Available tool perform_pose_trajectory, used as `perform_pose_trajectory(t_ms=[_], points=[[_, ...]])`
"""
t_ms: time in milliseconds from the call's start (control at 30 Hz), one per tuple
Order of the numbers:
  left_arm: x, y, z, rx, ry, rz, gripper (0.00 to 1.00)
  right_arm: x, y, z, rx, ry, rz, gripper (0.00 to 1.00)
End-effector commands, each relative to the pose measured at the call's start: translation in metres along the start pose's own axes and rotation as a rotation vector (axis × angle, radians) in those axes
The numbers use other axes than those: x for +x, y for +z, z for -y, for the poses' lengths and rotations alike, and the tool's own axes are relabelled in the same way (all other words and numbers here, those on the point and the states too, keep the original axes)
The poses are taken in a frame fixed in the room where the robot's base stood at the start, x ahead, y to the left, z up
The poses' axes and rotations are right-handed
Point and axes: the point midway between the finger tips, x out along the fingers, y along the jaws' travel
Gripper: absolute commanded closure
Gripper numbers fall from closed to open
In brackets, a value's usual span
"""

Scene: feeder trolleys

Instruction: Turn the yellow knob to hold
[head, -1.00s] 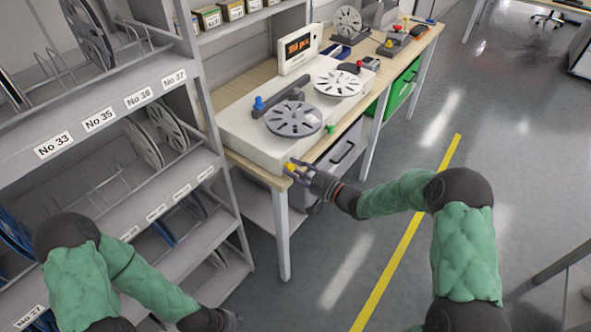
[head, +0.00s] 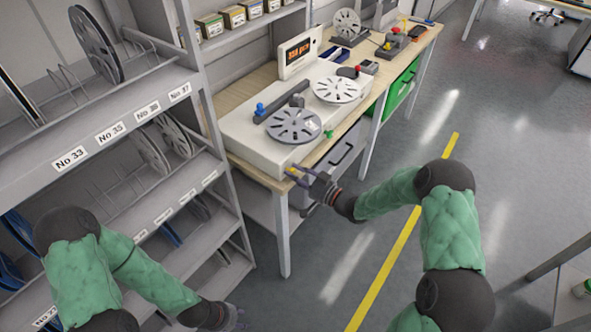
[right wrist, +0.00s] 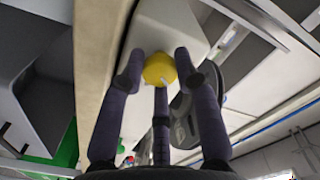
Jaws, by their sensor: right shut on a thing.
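The yellow knob (head: 292,171) sits on the front face of the white counting machine (head: 262,150), near its lower corner. My right gripper (head: 297,175) is at the knob and covers part of it in the head view. In the right wrist view the yellow knob (right wrist: 159,69) lies between the fingertips of my right gripper (right wrist: 159,75), which is shut on it. A small pale mark shows on the knob's lower edge there. The "hold" marking cannot be read. My left gripper (head: 236,319) is low at the bottom, away from the machine; its fingers are too small to judge.
A shelf rack (head: 110,133) with reels stands at the left.

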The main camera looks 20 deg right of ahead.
Motion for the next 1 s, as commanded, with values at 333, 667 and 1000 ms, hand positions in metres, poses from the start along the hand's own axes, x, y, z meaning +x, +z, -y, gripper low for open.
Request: perform_pose_trajectory(t_ms=[333, 667, 1000], points=[[-0.026, 0.001, -0.009, 0.0, 0.0, 0.0, 0.6, -0.001, -0.001, 0.001, 0.333, 0.002, 0.002, 1.0], [-0.044, 0.002, -0.016, 0.0, 0.0, 0.0, 0.6, 0.0, 0.0, 0.001, 0.639, 0.002, 0.002, 1.0], [-0.056, 0.002, -0.02, 0.0, 0.0, 0.0, 0.6, -0.001, 0.001, 0.0, 0.877, 0.003, 0.002, 1.0]])
